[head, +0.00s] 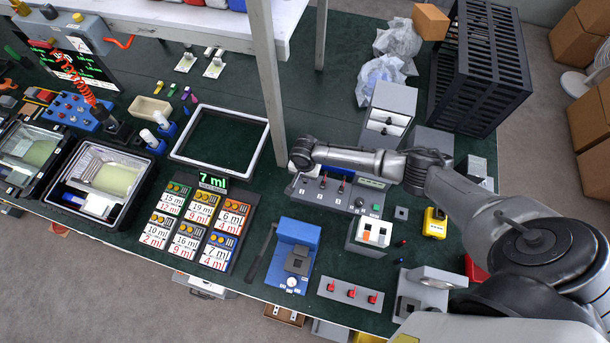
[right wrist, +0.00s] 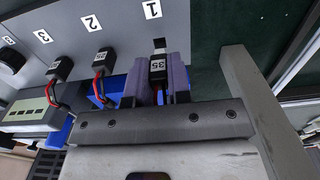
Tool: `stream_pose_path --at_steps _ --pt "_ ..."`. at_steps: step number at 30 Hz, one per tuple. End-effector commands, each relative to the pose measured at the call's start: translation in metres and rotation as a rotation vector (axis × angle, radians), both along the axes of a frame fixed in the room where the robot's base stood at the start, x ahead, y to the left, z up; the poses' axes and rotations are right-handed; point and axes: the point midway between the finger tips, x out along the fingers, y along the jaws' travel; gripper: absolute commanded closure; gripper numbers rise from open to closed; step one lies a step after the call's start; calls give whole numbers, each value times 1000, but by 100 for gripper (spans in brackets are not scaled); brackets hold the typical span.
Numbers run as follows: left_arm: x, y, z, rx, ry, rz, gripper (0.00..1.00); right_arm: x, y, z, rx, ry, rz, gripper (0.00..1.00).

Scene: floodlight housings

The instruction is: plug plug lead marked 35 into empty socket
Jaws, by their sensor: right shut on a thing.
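My right gripper (right wrist: 157,85) is shut on the dark plug lead marked 35 (right wrist: 157,69), with red wire behind it. The plug points at a small dark opening (right wrist: 159,43), the socket under label 1 on the grey panel (right wrist: 125,28). A pale strip shows between plug and opening; I cannot tell whether the tip is inside. Plugs with red wires sit under labels 2 (right wrist: 103,63) and 3 (right wrist: 62,68). In the head view my right gripper (head: 296,182) is at the left end of this panel (head: 330,199), its fingertips mostly hidden. My left gripper is not in view.
A grey upright post (head: 266,80) stands close behind my right gripper. A blue device (head: 294,252) and a white-topped box (head: 372,234) stand in front.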

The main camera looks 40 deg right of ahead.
Motion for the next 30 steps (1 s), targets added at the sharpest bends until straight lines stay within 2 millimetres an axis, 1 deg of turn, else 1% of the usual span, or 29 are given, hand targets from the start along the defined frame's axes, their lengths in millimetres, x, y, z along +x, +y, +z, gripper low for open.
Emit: stream_pose_path --at_steps 12,30 --pt "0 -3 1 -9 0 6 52 0 0 0 0 0 1 100" --pt "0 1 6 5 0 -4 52 0 0 -4 0 0 1 100"
